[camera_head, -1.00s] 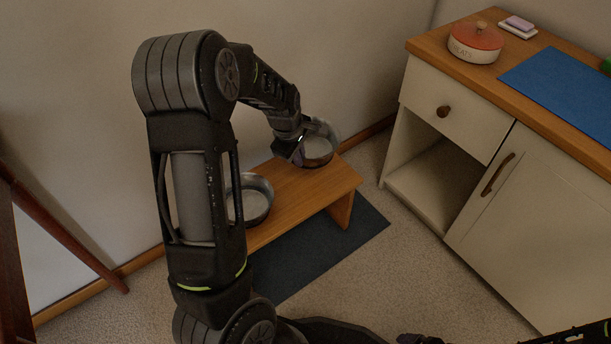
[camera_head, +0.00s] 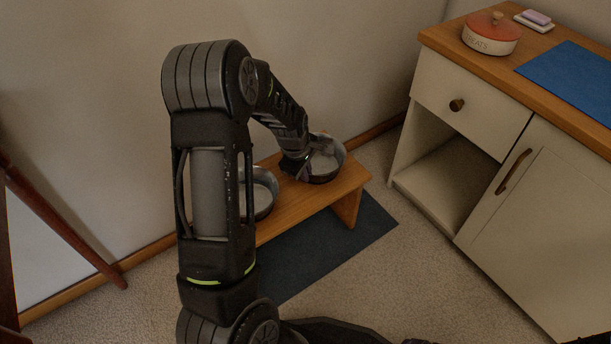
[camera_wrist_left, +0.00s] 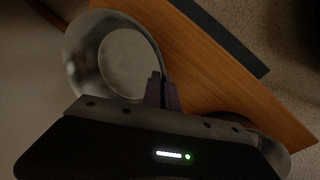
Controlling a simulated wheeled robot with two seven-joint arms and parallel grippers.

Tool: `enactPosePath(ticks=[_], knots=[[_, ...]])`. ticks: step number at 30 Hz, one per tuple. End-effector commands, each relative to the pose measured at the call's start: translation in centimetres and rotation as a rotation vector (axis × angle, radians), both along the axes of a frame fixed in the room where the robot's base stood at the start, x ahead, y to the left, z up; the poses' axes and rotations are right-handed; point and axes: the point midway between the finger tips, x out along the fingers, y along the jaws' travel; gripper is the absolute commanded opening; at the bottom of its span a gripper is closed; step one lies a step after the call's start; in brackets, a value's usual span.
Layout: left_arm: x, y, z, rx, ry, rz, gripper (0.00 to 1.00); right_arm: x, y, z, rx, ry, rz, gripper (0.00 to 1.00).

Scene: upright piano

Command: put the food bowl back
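The food bowl (camera_head: 327,152) is a round metal bowl at the far right end of a low wooden bench. My left gripper (camera_head: 304,166) is at its near left rim. In the left wrist view the fingers (camera_wrist_left: 161,92) are close together on the rim of this bowl (camera_wrist_left: 85,60), which looks empty. I cannot tell whether its base touches the bench (camera_head: 290,213). A second metal bowl (camera_head: 265,190) sits farther left on the bench, partly hidden by my left arm. It also shows in the wrist view (camera_wrist_left: 275,152), mostly behind the gripper body. My right gripper is not clearly visible.
A dark mat (camera_head: 330,240) lies under and in front of the bench. The wall is close behind. A white cabinet (camera_head: 520,210) stands to the right, with a red-lidded treats jar (camera_head: 490,36) and a blue mat (camera_head: 575,80) on top. Carpet is free between.

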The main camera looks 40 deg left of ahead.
Motion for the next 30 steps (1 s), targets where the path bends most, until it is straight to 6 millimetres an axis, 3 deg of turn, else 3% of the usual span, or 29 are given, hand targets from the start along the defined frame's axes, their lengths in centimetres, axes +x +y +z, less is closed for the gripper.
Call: enactPosePath(ticks=[10,18,30], knots=[[0.07,0.03,-0.18,0.0,-0.002,0.0,0.0,0.03,0.01,-0.07,0.001,0.0,0.0,0.98],[0.02,0.01,-0.12,0.0,-0.001,0.0,0.24,0.01,0.02,0.01,0.001,0.0,0.0,0.98],[-0.05,0.0,0.74,0.0,-0.002,0.0,0.25,-0.05,0.02,0.44,0.0,0.001,0.001,0.98]])
